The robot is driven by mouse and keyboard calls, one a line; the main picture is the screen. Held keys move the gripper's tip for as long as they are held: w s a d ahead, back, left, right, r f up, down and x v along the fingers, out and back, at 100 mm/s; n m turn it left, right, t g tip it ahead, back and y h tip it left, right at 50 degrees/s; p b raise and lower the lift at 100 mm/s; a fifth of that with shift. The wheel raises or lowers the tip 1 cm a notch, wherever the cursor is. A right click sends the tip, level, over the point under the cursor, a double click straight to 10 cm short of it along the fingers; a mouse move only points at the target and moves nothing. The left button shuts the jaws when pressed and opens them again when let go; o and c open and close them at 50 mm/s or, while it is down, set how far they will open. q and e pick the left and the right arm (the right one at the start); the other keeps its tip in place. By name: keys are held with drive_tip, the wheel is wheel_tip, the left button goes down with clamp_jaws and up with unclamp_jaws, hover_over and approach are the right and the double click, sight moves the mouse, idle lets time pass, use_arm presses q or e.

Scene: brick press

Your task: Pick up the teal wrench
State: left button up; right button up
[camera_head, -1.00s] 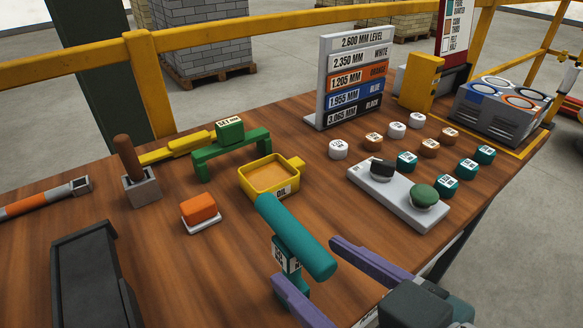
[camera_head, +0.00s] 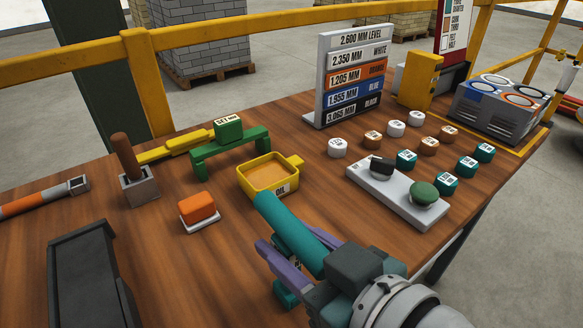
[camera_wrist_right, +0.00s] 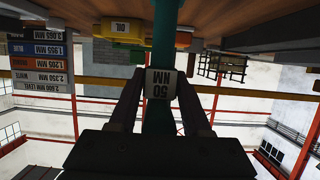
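The teal wrench (camera_head: 292,235) stands at the near edge of the table, its thick teal bar leaning up over a lower teal part. My right gripper (camera_head: 287,240) reaches in from the lower right, with its purple fingers on either side of the wrench. In the right wrist view the wrench (camera_wrist_right: 160,117) runs between the two fingers, with its white "50 NM" label near the fingertips. The fingers look open around it; contact is hard to judge. My gripper hides the wrench's lower part in the head view. My left gripper is not in view.
A yellow oil tray (camera_head: 262,190) lies just behind the wrench. A grey plate with knobs (camera_head: 400,195) is to the right, and an orange block (camera_head: 198,207) to the left. A dark tray (camera_head: 85,270) is at the near left. Several small labelled caps (camera_head: 406,160) stand behind.

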clamp_jaws()
drive_tip(key=shift+r, duration=0.1)
idle(0.5)
